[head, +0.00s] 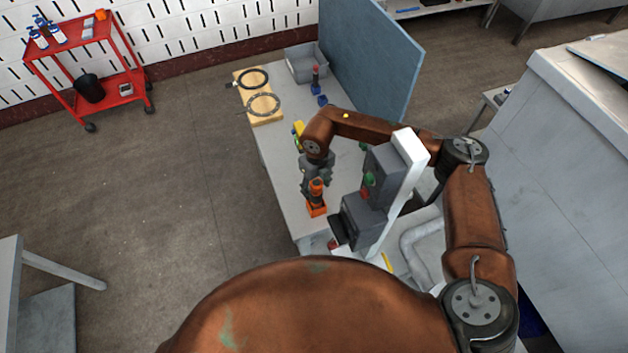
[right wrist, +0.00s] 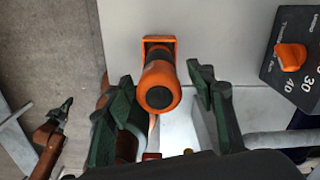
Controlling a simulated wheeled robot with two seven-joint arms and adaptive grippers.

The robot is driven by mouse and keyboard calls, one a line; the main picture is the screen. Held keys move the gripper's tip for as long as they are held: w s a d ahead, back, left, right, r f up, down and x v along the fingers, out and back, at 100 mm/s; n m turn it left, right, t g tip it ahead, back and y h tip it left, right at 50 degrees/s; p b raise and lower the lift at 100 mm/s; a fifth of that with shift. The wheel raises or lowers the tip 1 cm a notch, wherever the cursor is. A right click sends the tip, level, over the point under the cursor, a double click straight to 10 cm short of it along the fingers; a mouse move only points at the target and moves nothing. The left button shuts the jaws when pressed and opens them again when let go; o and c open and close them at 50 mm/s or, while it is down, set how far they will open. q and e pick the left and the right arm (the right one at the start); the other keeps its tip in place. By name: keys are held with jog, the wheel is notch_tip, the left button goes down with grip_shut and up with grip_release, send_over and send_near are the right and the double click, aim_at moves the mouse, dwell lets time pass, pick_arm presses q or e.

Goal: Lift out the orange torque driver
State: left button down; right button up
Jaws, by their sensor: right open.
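The orange torque driver (head: 316,187) stands at the near end of the grey table, in an orange holder (head: 316,209). In the right wrist view I see the driver (right wrist: 159,84) end-on, with its dark round end facing the camera and the holder (right wrist: 158,41) behind it. My right gripper (head: 316,172) is at the driver. In the wrist view its dark green fingers (right wrist: 161,82) are open, one on each side of the driver. I see no clear contact. My left gripper (right wrist: 62,112) seems to show small at the wrist view's left edge; its jaws are unclear.
A grey machine (head: 370,185) with a green and a red button stands close right of the driver. A dial box with an orange knob (right wrist: 291,56) is right of the fingers. A wooden board with rings (head: 259,100) and a grey bin (head: 305,64) are at the table's far end.

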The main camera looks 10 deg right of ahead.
aim_at(316, 198)
jog(key=shift+f+p, duration=0.65)
jog(key=shift+f, duration=3.15)
grip_shut()
jog(key=c, duration=0.7)
grip_release()
jog(key=c, duration=0.7)
jog(key=shift+o, duration=0.2)
jog(key=shift+r+p, duration=2)
jog(key=shift+r, duration=1.85)
jog(key=shift+w+a, duration=0.1)
